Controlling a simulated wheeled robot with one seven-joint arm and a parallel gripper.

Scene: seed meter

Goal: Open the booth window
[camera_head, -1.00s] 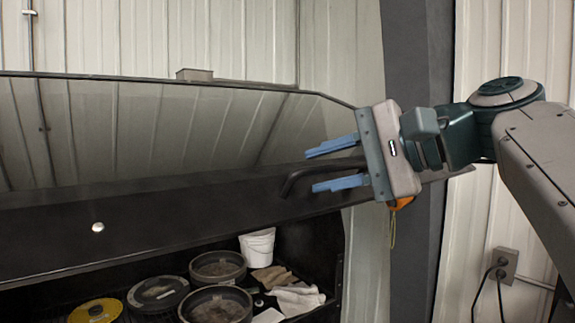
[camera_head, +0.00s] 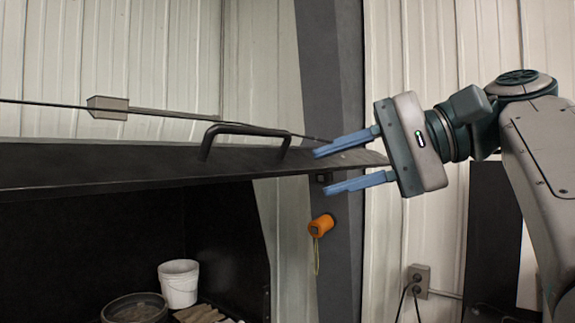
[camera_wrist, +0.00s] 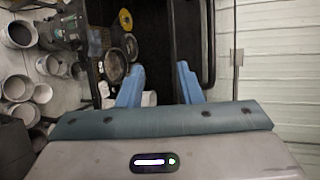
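The booth window's black frame (camera_head: 90,168) is raised and seen almost edge-on in the head view, above the dark booth opening. Its black bar handle (camera_head: 245,129) stands on the frame near the right end. My gripper (camera_head: 322,172) is to the right of the handle, with its two blue fingers spread and pointing left. In the wrist view my gripper (camera_wrist: 158,68) is also open, and a black bar that looks like the handle (camera_wrist: 208,40) is right of the fingers.
A white bucket (camera_head: 179,285) and a round pan (camera_head: 135,309) stand inside the booth. An orange device (camera_head: 320,225) hangs by the grey post (camera_head: 340,260) below my gripper. A power outlet (camera_head: 418,280) is on the wall. Several buckets show at left in the wrist view.

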